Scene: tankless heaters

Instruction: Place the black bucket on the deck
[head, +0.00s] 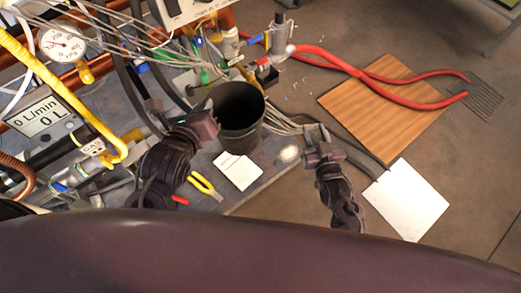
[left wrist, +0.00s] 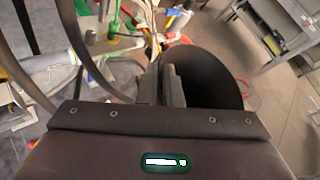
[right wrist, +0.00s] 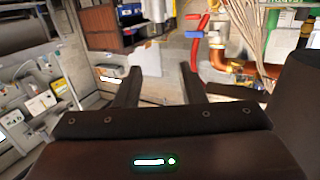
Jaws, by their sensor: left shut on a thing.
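The black bucket (head: 238,125) is upright, with its open mouth facing up, over the grey work surface in the head view. I cannot tell whether its base touches anything. My left gripper (head: 208,121) is shut on the bucket's left rim; the left wrist view shows the fingers (left wrist: 161,85) pinching the wall of the bucket (left wrist: 215,75). My right gripper (head: 318,142) is to the right of the bucket, open and empty, with its fingers (right wrist: 161,88) apart in the right wrist view. A wood-slatted board (head: 365,110) lies at the right; I cannot tell whether it is the deck.
White papers (head: 238,170) and yellow-handled pliers (head: 206,187) lie near the bucket. Pipes, a gauge (head: 62,43) and cables crowd the left and back. A red-handled tool (head: 395,93) lies across the board. A white sheet (head: 407,200) lies at right.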

